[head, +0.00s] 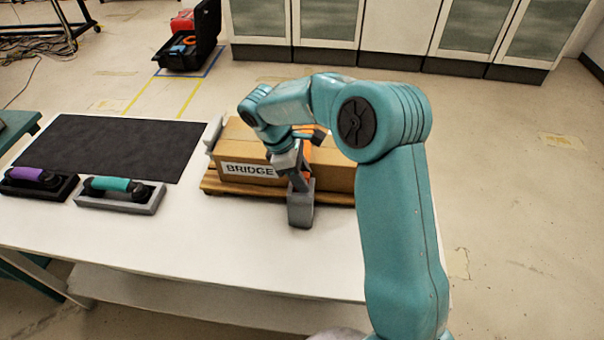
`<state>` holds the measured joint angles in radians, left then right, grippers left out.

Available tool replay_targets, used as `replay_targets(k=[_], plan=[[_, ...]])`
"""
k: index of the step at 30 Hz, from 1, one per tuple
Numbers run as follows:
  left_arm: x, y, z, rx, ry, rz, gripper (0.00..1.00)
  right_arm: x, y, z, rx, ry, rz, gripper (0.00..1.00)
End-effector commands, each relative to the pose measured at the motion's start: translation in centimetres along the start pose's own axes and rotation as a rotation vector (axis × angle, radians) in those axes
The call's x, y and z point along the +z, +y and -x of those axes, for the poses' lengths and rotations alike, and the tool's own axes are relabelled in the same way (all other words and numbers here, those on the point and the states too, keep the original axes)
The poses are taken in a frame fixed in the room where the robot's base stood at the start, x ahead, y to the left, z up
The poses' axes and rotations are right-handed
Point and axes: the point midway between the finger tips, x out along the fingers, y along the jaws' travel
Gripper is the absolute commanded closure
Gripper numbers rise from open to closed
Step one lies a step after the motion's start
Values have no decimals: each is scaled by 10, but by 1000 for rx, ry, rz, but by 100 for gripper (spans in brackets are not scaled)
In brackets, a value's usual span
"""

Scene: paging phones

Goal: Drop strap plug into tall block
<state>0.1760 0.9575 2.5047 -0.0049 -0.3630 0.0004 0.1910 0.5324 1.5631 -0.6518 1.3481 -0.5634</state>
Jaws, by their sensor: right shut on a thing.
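The tall block (300,214) is grey and stands upright on the table, against the front of the cardboard box marked BRIDGE (335,178). My right gripper (299,182) points down just above the block's top and is shut on the strap plug, which is mostly hidden by the fingers. An orange strap (307,156) comes over the box and down behind the gripper. I cannot tell whether the plug is inside the block's opening or only above it. My left gripper is out of view.
The box sits on a wooden pallet (233,190) on the white table (200,245). A dark mat (115,145) lies at left. A purple handset (38,180) and a teal handset (115,190) rest in cradles. The front of the table is clear.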

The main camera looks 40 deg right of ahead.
Motion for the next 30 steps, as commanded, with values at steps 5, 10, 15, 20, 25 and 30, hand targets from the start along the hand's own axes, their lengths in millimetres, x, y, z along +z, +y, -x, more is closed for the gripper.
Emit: replay_targets(k=[5,10,15,20,25,30], plan=[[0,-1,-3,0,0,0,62,-2,0,-4,0,0,0,90],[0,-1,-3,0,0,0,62,-2,0,-5,0,0,0,48],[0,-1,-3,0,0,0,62,-2,0,-5,0,0,0,48],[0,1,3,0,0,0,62,-1,0,1,0,0,0,48],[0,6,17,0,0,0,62,0,0,18,0,0,0,48],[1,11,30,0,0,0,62,0,0,33,-1,-1,1,48]])
